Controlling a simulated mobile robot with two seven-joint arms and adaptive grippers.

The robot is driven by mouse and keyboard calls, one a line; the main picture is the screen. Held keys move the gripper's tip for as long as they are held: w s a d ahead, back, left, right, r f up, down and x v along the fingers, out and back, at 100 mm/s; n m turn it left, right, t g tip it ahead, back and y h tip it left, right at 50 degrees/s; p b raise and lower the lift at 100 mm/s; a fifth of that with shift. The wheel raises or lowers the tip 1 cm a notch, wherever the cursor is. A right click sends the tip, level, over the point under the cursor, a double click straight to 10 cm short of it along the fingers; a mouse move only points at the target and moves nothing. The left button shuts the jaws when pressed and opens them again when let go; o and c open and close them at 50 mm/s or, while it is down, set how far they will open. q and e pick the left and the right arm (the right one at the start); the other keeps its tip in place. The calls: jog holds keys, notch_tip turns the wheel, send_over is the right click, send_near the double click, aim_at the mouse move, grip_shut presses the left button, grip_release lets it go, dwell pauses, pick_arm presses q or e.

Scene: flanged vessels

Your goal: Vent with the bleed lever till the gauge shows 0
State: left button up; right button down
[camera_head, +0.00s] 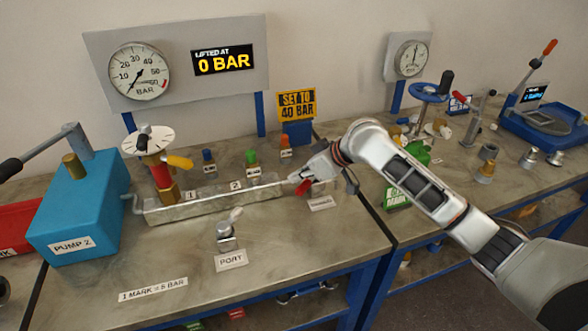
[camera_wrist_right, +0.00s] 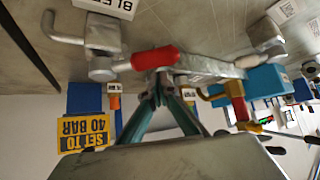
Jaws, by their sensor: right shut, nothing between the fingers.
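The bleed lever has a red grip (camera_head: 303,187) at the right end of the metal manifold (camera_head: 215,200); the wrist view shows this red grip (camera_wrist_right: 155,58) too. My right gripper (camera_head: 300,180) is at the lever; in the wrist view its fingertips (camera_wrist_right: 161,82) are closed together right by the red grip, with nothing between them. I cannot tell whether they touch it. The round gauge (camera_head: 139,71) on the grey panel has its needle pointing to the lower left, near the 0 end of its scale. My left gripper is not in view.
The display (camera_head: 222,63) reads "LIFTED AT 0 BAR". A yellow sign (camera_head: 296,105) reads "SET TO 40 BAR". The blue pump (camera_head: 80,210) stands left, beside a white dial (camera_head: 148,140) with a yellow handle. Coloured caps stand behind the manifold. The bench front is mostly clear.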

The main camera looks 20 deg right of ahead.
jog(key=shift+s+d+f, duration=0.1)
jog(key=shift+s+d, duration=0.2)
jog(key=shift+s, duration=0.05)
jog(key=shift+s+d+f, duration=0.1)
jog(key=shift+s, duration=0.05)
